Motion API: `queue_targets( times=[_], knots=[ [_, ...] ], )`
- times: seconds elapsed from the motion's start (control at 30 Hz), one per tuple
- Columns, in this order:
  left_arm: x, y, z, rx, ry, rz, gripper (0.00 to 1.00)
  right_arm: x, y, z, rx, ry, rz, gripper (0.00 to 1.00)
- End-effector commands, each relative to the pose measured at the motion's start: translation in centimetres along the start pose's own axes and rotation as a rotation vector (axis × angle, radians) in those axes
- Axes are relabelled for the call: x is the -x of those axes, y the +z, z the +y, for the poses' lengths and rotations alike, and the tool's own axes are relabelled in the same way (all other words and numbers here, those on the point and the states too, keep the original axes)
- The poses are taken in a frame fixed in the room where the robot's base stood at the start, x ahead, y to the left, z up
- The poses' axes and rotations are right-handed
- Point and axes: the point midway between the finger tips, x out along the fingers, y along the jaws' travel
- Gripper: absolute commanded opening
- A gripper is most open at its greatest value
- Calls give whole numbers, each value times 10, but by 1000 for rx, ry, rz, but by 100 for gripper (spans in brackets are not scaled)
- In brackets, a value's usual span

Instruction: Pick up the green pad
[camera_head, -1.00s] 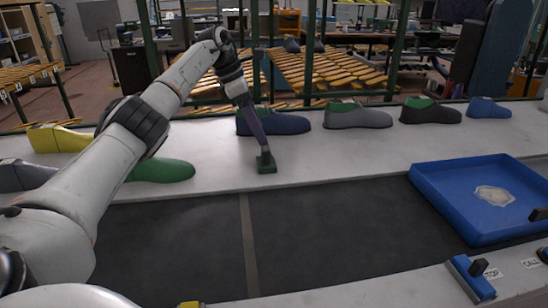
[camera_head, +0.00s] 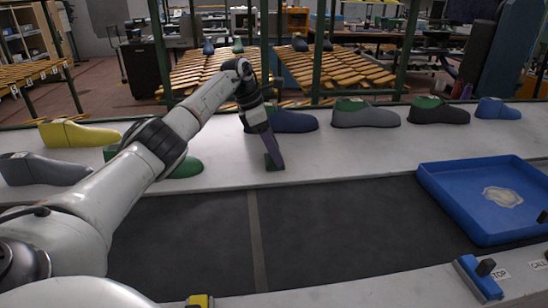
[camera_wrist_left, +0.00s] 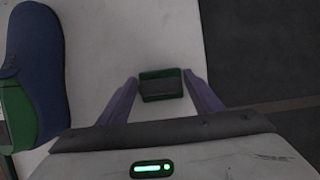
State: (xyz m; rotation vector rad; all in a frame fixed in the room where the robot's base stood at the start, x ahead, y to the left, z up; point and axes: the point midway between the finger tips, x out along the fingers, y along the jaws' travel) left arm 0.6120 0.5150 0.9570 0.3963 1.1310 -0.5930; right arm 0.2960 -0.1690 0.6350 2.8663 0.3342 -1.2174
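The green pad (camera_head: 274,161) is a small dark block on the white ledge, just behind the dark belt. My left gripper (camera_head: 272,152) reaches down to it from above, with its purple fingers at the pad. In the left wrist view, the green pad (camera_wrist_left: 161,86) lies between the two fingertips of my left gripper (camera_wrist_left: 160,78). The fingers are spread, one on each side of the pad, with little gap visible. I cannot tell whether they touch it. My right gripper is not in view.
A blue shoe last (camera_head: 294,121) stands close behind the gripper, with a grey one (camera_head: 366,116) to its right. A green last (camera_head: 187,168) is partly hidden by my arm. A blue tray (camera_head: 432,190) lies at the right. The dark belt (camera_head: 330,225) is clear.

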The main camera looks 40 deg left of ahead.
Motion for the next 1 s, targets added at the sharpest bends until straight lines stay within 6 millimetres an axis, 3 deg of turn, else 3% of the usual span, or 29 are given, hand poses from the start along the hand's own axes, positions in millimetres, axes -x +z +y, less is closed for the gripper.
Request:
queue_targets(
  times=[0.03, 0.2, 0.53, 0.83, 1.0],
  knots=[
    [0, 0, 0, 0, 0, 0, 50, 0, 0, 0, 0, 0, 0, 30],
    [0, 0, 0, 0, 0, 0, 23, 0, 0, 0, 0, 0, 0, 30],
    [10, 5, 1, -2, 2, -2, 23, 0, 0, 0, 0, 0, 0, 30],
    [66, 28, 1, -1, 3, -5, 23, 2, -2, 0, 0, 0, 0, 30],
    [87, 37, 0, -1, 1, -3, 23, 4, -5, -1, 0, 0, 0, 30]
  ],
)
